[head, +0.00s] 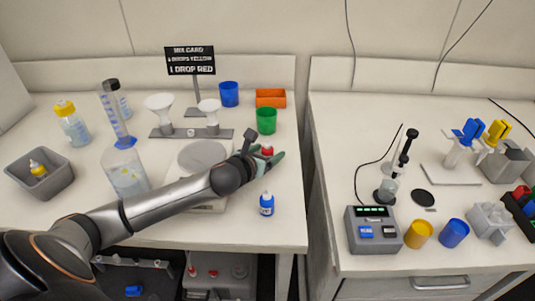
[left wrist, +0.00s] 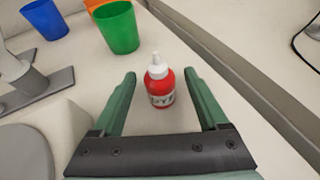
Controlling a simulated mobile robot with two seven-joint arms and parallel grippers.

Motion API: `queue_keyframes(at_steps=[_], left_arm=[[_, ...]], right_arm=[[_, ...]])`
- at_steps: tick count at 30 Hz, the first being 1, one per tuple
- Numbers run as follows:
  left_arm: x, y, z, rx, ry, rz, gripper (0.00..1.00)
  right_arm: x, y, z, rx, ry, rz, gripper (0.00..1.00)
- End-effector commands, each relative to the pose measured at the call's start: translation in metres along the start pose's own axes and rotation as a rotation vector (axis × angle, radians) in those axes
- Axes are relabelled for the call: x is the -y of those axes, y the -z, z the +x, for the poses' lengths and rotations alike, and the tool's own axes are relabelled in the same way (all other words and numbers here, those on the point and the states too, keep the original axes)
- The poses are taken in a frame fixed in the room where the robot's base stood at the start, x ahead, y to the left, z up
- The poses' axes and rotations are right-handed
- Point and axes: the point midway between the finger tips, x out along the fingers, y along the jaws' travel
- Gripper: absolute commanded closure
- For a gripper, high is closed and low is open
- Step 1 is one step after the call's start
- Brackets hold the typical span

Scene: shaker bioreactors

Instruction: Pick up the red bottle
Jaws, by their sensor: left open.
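The red bottle (left wrist: 161,88) stands upright on the table in the left wrist view, with a white nozzle cap and a pale label. In the head view only part of the red bottle (head: 267,150) shows beside my left gripper (head: 269,158). In the left wrist view my left gripper (left wrist: 159,92) is open, with one green finger on each side of the bottle. The bottle is between the fingertips, with visible gaps on both sides. My right gripper is not in view.
A green cup (head: 266,121) stands just behind the red bottle, with a blue cup (head: 229,94) and an orange container (head: 270,98) further back. A blue bottle (head: 267,204) stands in front. A scale (head: 203,157) lies under my left arm. A gap separates the two tables.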

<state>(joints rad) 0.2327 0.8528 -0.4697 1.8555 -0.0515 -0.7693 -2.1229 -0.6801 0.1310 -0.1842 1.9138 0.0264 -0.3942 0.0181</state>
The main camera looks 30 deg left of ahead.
Motion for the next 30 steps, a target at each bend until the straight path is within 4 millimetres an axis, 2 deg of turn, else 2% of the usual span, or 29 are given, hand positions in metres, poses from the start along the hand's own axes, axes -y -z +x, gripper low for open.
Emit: queue_keyframes(at_steps=[9, 10, 30], left_arm=[[0.0003, 0.0006, 0.0049, -0.002, 0.0, 0.001, 0.23], [0.0002, 0.0005, 0.0049, -0.001, 0.0, 0.001, 0.26], [0.0001, 0.0005, 0.0046, -0.001, 0.0, 0.001, 1.0]], right_arm=[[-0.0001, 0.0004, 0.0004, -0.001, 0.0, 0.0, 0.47], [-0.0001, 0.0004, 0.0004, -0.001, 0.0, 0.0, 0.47], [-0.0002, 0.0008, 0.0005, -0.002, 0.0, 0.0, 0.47]])
